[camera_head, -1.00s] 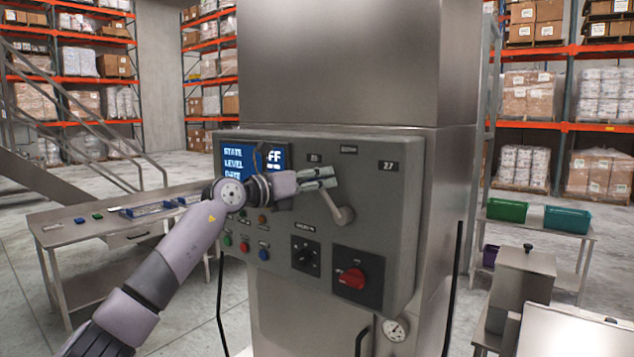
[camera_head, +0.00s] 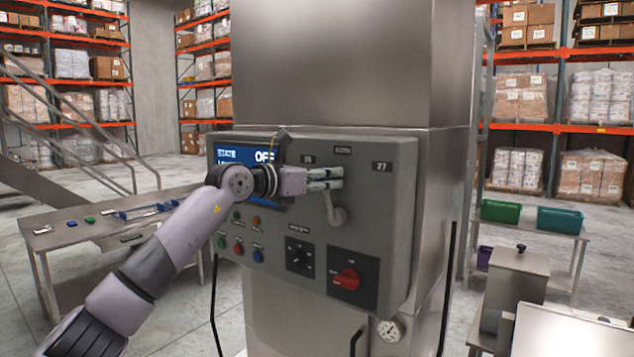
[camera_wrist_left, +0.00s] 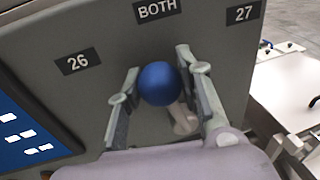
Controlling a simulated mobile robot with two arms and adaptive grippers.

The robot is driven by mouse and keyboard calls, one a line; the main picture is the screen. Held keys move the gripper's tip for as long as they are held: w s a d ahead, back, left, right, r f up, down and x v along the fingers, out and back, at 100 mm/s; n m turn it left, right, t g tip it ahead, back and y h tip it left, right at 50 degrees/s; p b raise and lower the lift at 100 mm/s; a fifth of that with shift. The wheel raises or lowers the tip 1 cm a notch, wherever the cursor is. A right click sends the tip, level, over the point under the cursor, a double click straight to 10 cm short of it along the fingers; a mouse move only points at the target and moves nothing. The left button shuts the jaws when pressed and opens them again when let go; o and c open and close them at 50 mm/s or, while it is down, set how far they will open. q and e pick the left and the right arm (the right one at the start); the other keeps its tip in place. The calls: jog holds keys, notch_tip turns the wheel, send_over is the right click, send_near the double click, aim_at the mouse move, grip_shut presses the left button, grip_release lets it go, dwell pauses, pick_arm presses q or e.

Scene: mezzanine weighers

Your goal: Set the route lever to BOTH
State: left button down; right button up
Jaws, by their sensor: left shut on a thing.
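The route lever (camera_head: 331,207) is on the front of the grey control panel. It points up and leans slightly left of upright. Its blue ball knob (camera_wrist_left: 160,83) is between the fingers of my left gripper (camera_head: 328,179), which is shut on it; the fingers hide the knob in the head view. The BOTH label (camera_wrist_left: 157,9) is just above the knob in the left wrist view, with the 26 label (camera_wrist_left: 78,62) to the left and the 27 label (camera_wrist_left: 243,13) to the right. My right gripper is not in view.
The panel (camera_head: 395,215) also has a screen reading STATE OFF (camera_head: 232,154), several buttons, a black selector (camera_head: 300,257) and a red rotary switch (camera_head: 347,279). A steel table (camera_head: 60,240) stands left; a bench with green bins (camera_head: 501,211) stands right.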

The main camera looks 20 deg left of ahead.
pick_arm(q)
jog(key=shift+s+d+r+m+y+b, duration=0.15)
jog(key=shift+d+m+b, duration=0.1)
jog(key=shift+d+m, duration=0.25)
jog(key=shift+s+d+f+m+y+b, duration=0.1)
jog(key=shift+s+d+m+y+b, duration=0.1)
jog(key=shift+d+m, duration=0.3)
jog(key=c, duration=1.1)
grip_release()
jog(key=shift+a+r, duration=0.1)
jog(key=shift+a, duration=0.05)
jog(key=v, duration=1.2)
jog(key=shift+w, duration=0.1)
